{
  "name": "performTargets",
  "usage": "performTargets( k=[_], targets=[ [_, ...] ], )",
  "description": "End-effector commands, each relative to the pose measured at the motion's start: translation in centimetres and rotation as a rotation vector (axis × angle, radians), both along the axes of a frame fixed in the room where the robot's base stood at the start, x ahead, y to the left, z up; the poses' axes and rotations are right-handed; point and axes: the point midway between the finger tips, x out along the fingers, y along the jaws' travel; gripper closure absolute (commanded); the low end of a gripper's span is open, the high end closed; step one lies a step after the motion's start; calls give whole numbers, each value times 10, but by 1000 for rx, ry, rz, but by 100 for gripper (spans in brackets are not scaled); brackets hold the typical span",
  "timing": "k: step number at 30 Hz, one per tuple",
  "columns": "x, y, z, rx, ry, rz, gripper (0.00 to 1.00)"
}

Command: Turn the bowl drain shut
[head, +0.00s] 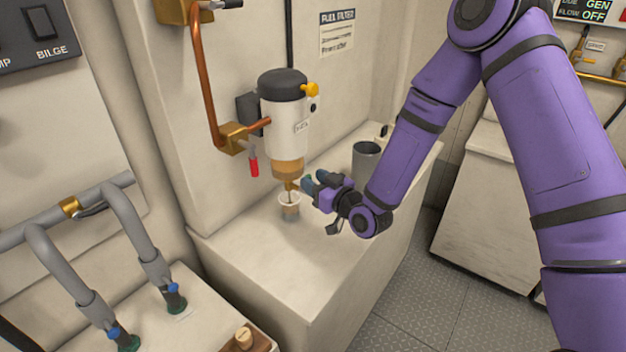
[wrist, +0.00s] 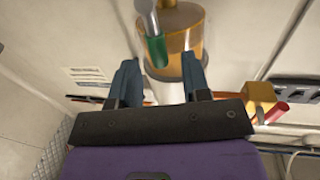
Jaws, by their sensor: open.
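The fuel filter (head: 284,118) hangs on the wall, with a black cap, white body and amber bowl (head: 288,168) at its bottom. The brass bowl drain (head: 290,186) sits under the bowl, above a small cup (head: 289,211). My gripper (head: 313,184) is just right of the drain in the head view. In the wrist view, which looks upside down, my gripper (wrist: 161,66) is open and empty. The drain's green-gripped lever (wrist: 155,49) lies in front of the amber bowl (wrist: 185,40), between and just beyond the fingertips. Contact cannot be told.
A red-handled valve (head: 253,166) hangs left of the filter on a copper pipe (head: 206,80). A grey canister (head: 366,159) stands behind my gripper on the pale ledge (head: 345,258). Grey hoses (head: 130,225) are at the left. The ledge's front is clear.

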Motion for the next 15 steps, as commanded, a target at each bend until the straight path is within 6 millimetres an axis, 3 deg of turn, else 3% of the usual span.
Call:
performTargets(
  k=[12,15],
  targets=[
    [6,6,0,-1,1,0,57],
    [6,6,0,-1,1,0,77]
  ],
)
